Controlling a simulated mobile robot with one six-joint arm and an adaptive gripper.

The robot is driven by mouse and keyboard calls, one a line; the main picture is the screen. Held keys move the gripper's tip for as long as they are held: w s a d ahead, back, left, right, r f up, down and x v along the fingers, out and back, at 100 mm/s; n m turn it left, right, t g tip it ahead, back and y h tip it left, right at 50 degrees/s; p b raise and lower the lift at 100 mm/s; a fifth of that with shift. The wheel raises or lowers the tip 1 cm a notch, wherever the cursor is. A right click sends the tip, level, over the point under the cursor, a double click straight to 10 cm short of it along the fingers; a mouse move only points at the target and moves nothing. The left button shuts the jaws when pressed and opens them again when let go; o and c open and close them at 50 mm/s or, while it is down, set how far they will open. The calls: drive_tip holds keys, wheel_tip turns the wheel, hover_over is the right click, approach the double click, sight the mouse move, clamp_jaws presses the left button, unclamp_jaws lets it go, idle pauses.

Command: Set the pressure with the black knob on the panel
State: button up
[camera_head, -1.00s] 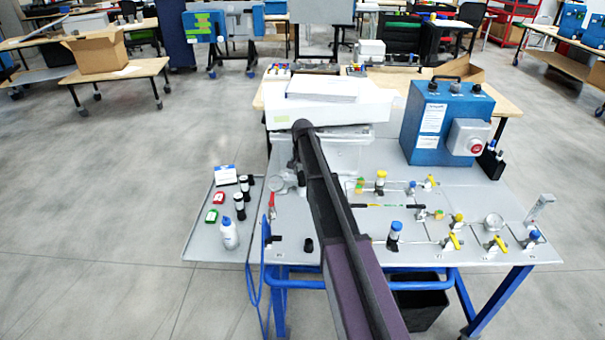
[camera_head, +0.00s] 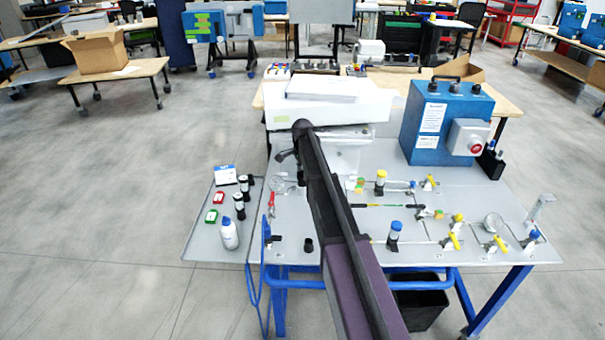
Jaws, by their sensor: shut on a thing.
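The grey panel (camera_head: 335,258) lies across the table, with valves and gauges on it. A small black knob-like cylinder (camera_head: 308,245) stands near its front edge, left of my arm, with nothing touching it. I cannot tell whether it is the task's black knob. My arm runs up the middle and covers part of the panel. Only a dark part of my gripper (camera_head: 285,156) shows, left of the arm near the panel's back left. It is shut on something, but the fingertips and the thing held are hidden.
A red-handled valve (camera_head: 271,203) stands at the panel's left. A side shelf (camera_head: 200,246) holds a white bottle (camera_head: 229,234) and several small items. A blue box (camera_head: 446,122) with a red button stands at the back right. Yellow and blue valves fill the panel's right.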

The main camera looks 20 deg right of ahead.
drive_tip(key=shift+s, duration=0.1)
idle(0.3)
drive_tip(key=o, duration=1.1)
drive_tip(key=shift+o, duration=0.2)
drive_tip(key=shift+n, duration=0.5)
